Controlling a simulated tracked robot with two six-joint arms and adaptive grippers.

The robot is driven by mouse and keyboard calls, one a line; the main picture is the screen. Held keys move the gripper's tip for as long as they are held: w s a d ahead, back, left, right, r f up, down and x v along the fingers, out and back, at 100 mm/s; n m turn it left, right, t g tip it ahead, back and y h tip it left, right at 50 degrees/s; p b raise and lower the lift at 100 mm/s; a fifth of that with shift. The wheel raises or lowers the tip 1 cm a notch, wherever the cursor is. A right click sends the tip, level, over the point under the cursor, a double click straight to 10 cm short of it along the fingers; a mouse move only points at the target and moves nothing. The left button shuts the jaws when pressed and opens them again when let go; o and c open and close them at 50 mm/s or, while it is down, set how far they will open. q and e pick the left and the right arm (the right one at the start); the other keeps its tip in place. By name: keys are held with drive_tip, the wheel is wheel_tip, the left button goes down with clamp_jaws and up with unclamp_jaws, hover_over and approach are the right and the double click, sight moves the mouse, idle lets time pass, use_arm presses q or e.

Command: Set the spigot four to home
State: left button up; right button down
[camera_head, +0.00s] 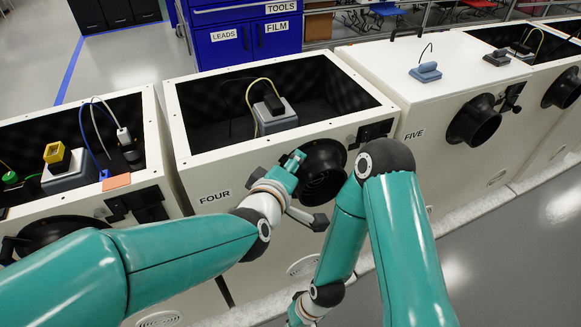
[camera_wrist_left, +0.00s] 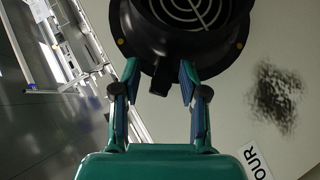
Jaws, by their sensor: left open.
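Cabinet four (camera_head: 240,165) is a white box with an open top and a FOUR label. Its spigot (camera_head: 325,170) is a round black spout on the front face, partly hidden by my left gripper (camera_head: 294,160). In the left wrist view the spigot (camera_wrist_left: 195,45) has a grille and a short dark tab (camera_wrist_left: 160,80) at its rim. My left gripper (camera_wrist_left: 160,90) is open, with a finger on each side of that tab. Contact cannot be told. My right arm bends down in front of the cabinet; its gripper is not clearly shown at the bottom edge.
Cabinet five (camera_head: 430,100), with its own black spout (camera_head: 474,120), stands to the right. Another open cabinet (camera_head: 85,210) stands to the left. A grey block (camera_head: 275,118) with cables sits inside cabinet four. Blue drawers (camera_head: 245,35) stand behind.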

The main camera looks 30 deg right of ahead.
use_arm(q)
drive_tip(key=v, duration=1.2)
drive_tip(key=shift+w+f, duration=0.1)
